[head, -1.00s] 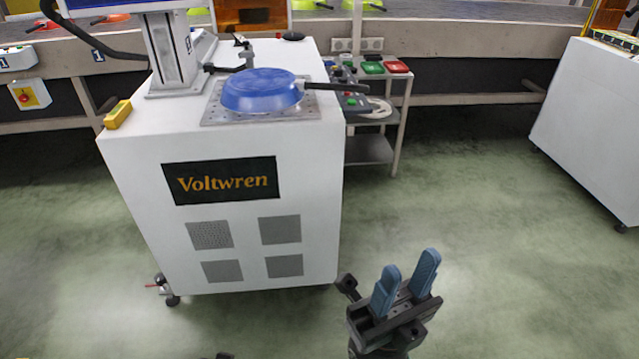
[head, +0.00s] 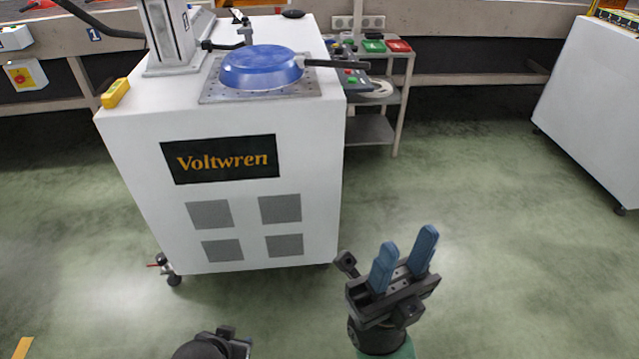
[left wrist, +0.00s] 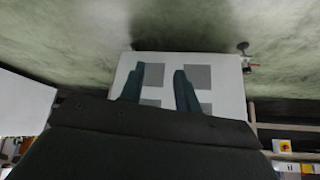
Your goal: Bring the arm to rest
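My right gripper (head: 406,242) stands at the lower middle right of the head view, its two blue fingers pointing up with a gap between them. It is open and empty, over the floor in front of the white cabinet. My left gripper (left wrist: 158,69) shows in the left wrist view with its two fingers apart and nothing between them. It points toward the cabinet front. In the head view only a dark part of my left arm (head: 214,345) shows at the bottom edge; its fingers cannot be made out there.
The white Voltwren cabinet (head: 222,225) stands ahead. A blue pan (head: 260,68) lies upside down on its metal plate (head: 215,92), its dark handle pointing right. A small cart (head: 368,129) stands at its right. Another white cabinet (head: 590,110) is far right. Green floor is clear between them.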

